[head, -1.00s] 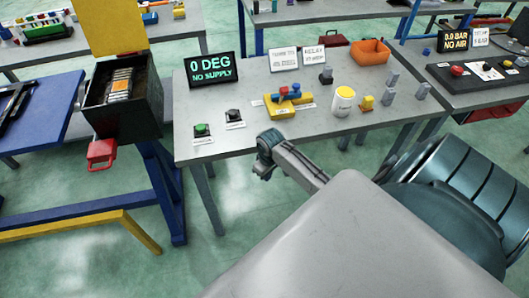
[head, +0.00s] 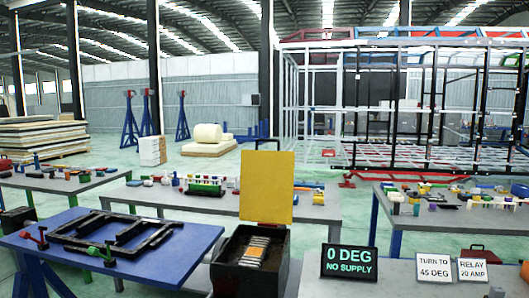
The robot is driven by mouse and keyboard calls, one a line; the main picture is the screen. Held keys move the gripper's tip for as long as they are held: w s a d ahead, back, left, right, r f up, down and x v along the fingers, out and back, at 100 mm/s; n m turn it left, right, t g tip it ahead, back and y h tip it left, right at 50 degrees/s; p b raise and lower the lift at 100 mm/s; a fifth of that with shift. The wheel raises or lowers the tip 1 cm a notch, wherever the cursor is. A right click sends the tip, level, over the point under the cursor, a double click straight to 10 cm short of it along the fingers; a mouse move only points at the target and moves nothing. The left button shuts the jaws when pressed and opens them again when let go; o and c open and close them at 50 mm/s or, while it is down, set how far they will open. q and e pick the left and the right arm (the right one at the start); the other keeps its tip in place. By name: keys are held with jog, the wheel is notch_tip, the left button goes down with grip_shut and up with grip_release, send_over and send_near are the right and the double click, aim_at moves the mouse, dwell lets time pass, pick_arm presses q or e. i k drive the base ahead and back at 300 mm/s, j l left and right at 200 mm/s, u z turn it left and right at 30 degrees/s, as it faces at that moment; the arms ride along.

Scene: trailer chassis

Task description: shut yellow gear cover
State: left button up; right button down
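The yellow gear cover (head: 267,187) stands upright and open at the back edge of a dark gear box (head: 225,278) in the head view. The box is open at the top. A light stack of ribbed parts with an orange patch (head: 254,253) shows inside it. The box stands at the right end of a blue table. Neither of my grippers is in the head view now.
The blue table (head: 150,268) carries a black frame (head: 118,232) and red-and-green clamps. To the right, a grey table holds a sign reading "0 DEG NO SUPPLY" (head: 349,263) and two white signs. More cluttered tables stand behind. A large frame structure is at back right.

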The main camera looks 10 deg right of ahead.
aim_at(267, 179)
jog(key=i+j, duration=0.25)
jog(key=i+j+z, duration=0.15)
jog(key=i+j, duration=0.35)
jog(key=j, duration=0.3)
jog(key=i+j+z, duration=0.15)
jog(key=i+j, duration=0.35)
jog(key=j, duration=0.25)
jog(key=i+j+z, duration=0.1)
jog(key=i+j, duration=0.15)
jog(key=j, duration=0.15)
